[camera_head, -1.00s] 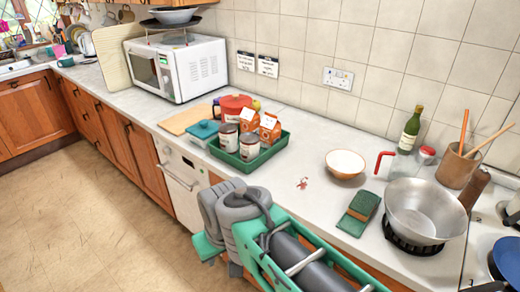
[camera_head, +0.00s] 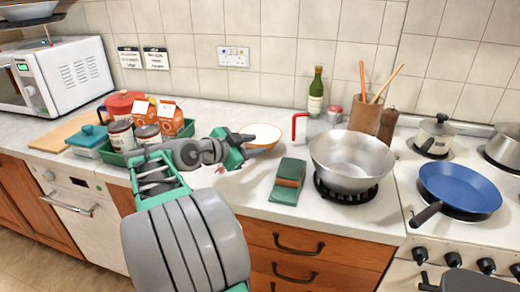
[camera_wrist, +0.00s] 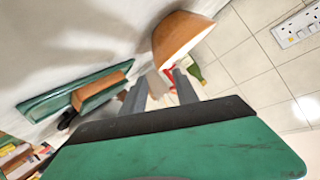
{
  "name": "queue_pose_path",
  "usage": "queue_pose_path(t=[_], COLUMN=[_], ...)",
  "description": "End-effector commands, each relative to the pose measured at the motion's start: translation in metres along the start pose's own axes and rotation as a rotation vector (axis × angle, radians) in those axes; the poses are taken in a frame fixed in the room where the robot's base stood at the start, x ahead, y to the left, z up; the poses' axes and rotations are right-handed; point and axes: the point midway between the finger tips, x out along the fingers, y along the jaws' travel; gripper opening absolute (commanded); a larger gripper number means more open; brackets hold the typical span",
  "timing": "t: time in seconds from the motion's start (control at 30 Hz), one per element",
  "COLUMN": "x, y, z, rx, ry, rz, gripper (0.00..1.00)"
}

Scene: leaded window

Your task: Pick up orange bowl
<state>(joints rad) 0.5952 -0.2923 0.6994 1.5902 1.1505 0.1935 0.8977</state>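The orange bowl (camera_head: 264,149) sits upright on the white counter, with an orange-brown outside and a pale inside. My gripper (camera_head: 248,146) is just left of it in the head view, and its tip partly overlaps the bowl's left side there. In the wrist view the bowl (camera_wrist: 180,38) is tilted by the camera angle and lies beyond my gripper's fingers (camera_wrist: 158,86). The two grey fingers stand apart with nothing visible held between them. I cannot tell whether a finger touches the bowl.
A metal wok (camera_head: 350,160) stands to the right, and a red-handled jug (camera_head: 301,127) and green bottle (camera_head: 316,92) behind. A green tray (camera_head: 118,158) with cans and cartons is at left.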

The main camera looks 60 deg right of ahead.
Motion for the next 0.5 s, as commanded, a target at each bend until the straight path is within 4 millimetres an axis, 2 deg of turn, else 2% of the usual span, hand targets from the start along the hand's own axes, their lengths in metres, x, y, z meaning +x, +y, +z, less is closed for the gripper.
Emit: queue_pose_path(t=[0.1, 0.27, 0.5], x=[0.026, 0.045, 0.086], y=[0.001, 0.001, 0.001], z=[-0.002, -0.001, 0.001], rx=[-0.002, -0.003, -0.003], ry=[0.0, -0.002, -0.002], rz=[0.006, 0.004, 0.004], gripper=[0.36, 0.36, 0.36])
